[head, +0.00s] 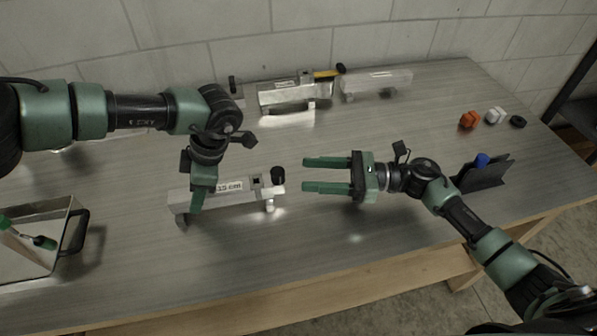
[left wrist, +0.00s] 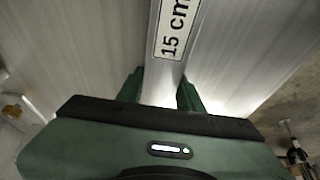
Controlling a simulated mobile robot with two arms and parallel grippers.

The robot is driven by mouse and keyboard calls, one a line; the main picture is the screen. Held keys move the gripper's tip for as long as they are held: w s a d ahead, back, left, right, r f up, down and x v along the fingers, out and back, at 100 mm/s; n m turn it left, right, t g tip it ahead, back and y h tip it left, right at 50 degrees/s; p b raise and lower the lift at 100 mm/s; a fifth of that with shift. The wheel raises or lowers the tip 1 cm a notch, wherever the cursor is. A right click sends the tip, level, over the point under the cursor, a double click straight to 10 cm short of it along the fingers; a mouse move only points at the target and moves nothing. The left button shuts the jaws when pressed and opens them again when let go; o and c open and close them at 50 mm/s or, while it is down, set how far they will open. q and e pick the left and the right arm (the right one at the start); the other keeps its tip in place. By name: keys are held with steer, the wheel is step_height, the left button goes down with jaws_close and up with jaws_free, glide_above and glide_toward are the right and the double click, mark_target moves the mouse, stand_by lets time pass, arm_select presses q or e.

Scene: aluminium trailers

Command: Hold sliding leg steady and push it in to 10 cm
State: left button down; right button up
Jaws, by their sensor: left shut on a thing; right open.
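An aluminium trailer body (head: 242,197) with a "15 cm" label (head: 229,186) lies on the table at front centre. Its white sliding leg (head: 273,190) sticks out at the right end, beside a black knob (head: 278,174). My left gripper (head: 197,199) reaches down from above and is shut across the body, left of the label. In the left wrist view its green fingers stand on both sides of the body (left wrist: 170,65), hiding part of it. My right gripper (head: 306,174) is open and empty, right of the leg end and apart from it, fingers pointing left.
More aluminium pieces (head: 295,93) lie at the back, one with a yellow-handled tool. A metal tray (head: 66,225) stands at the left. An orange piece (head: 468,120), a white piece (head: 495,116), a black ring (head: 518,121) and a dark holder (head: 484,176) are at the right.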

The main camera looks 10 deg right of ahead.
steer(key=shift+d, duration=0.15)
arm_select(q)
steer(key=c, duration=0.8)
jaws_free()
steer(key=shift+c, duration=0.2)
steer(key=shift+r, duration=0.1)
